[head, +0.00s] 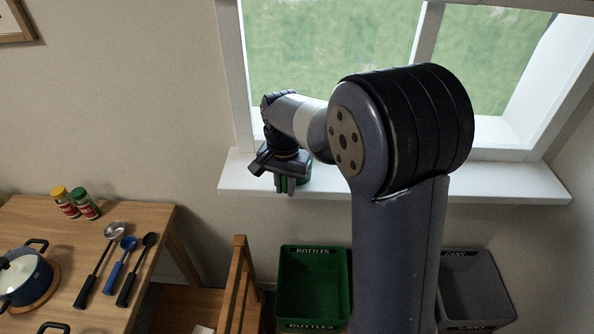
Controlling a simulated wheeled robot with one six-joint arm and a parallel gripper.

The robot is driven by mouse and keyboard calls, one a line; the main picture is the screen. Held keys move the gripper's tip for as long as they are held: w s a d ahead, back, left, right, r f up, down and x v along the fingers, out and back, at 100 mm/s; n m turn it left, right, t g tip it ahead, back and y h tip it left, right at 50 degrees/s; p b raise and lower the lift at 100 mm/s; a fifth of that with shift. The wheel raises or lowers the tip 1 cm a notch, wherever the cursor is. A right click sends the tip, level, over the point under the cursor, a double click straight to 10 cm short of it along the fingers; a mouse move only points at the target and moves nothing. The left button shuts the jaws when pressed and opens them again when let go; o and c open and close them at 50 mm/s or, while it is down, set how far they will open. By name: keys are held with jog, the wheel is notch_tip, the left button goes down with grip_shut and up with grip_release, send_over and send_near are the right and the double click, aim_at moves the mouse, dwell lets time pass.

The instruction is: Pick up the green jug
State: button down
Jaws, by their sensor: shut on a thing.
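The green jug (304,178) is at the window sill (237,178), mostly hidden behind my gripper, with only small green patches showing. My gripper (285,187) points down at the sill's front edge and is shut on the jug. Which part of the jug it grips is hidden. I cannot tell whether the jug rests on the sill or is lifted off it.
A wooden table (150,222) at the left holds a blue pot (30,285), utensils (115,232) and two shakers (75,203). A wooden chair (238,285), a green bottles bin (313,285) and a grey cans bin (475,290) stand below the window. The sill's right part is clear.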

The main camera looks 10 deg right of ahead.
dwell(0.3)
notch_tip(320, 180, up, 10)
jog(key=shift+r+b, duration=0.1)
jog(key=shift+b, duration=0.35)
dwell(0.6)
